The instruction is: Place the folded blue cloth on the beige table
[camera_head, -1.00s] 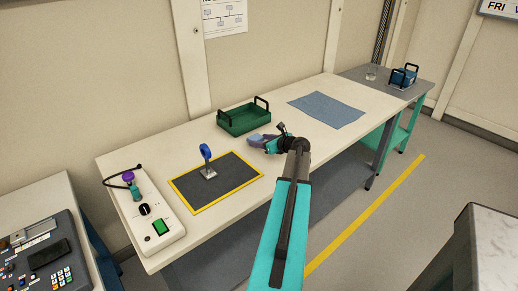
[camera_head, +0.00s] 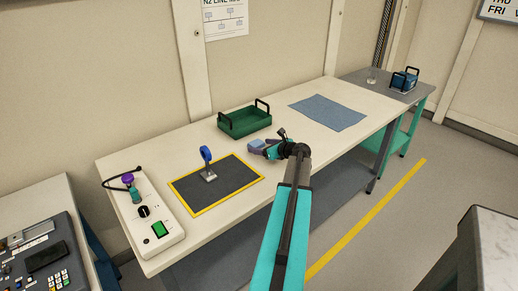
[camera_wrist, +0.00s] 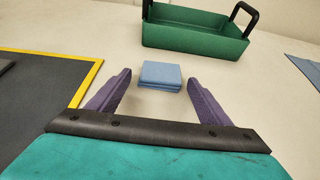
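The folded blue cloth (camera_wrist: 161,75) is a small, square, layered light-blue stack. It appears to rest on the beige table (camera_wrist: 150,108) in the wrist view. My gripper (camera_wrist: 159,77) is open, with a purple finger on each side of the cloth and a gap showing on both sides. In the head view my gripper (camera_head: 262,148) is low over the middle of the beige table (camera_head: 190,141), where the cloth is small and hard to separate from the fingers.
A green handled tray (camera_head: 244,121) stands behind my gripper. A flat blue-grey mat (camera_head: 327,112) lies right. A white control box (camera_head: 152,215) is at the left end.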

